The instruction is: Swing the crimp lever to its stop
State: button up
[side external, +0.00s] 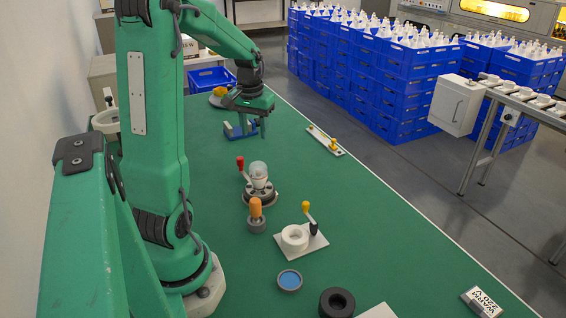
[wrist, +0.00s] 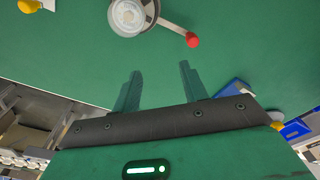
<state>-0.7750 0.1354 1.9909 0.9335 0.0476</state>
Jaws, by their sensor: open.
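A grey round fixture (side external: 262,194) holds a clear bulb (side external: 258,172) upright. A lever with a red knob (side external: 240,161) angles up from its left side. In the wrist view the bulb (wrist: 128,14) is at the top edge, and the lever (wrist: 172,27) runs right to its red knob (wrist: 192,40). My gripper (wrist: 160,72) is open and empty. Its fingers point toward the fixture in the wrist view, apart from the red knob.
A blue stand (side external: 240,130) is close beside my gripper. A white strip with a yellow knob (side external: 326,140) lies near the right table edge. An orange-handled tool (side external: 256,208) stands just in front of the fixture. The green table between is clear.

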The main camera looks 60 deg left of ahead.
jog(key=n, duration=0.2)
send_over(240, 158)
jog(key=shift+g+h, duration=0.3)
jog(key=shift+g, duration=0.1)
notch_tip(240, 158, down, 4)
jog(key=shift+a+f, duration=0.1)
jog(key=shift+f, duration=0.1)
jog(key=shift+f, duration=3.8)
jog(key=shift+c, duration=0.4)
grip_shut()
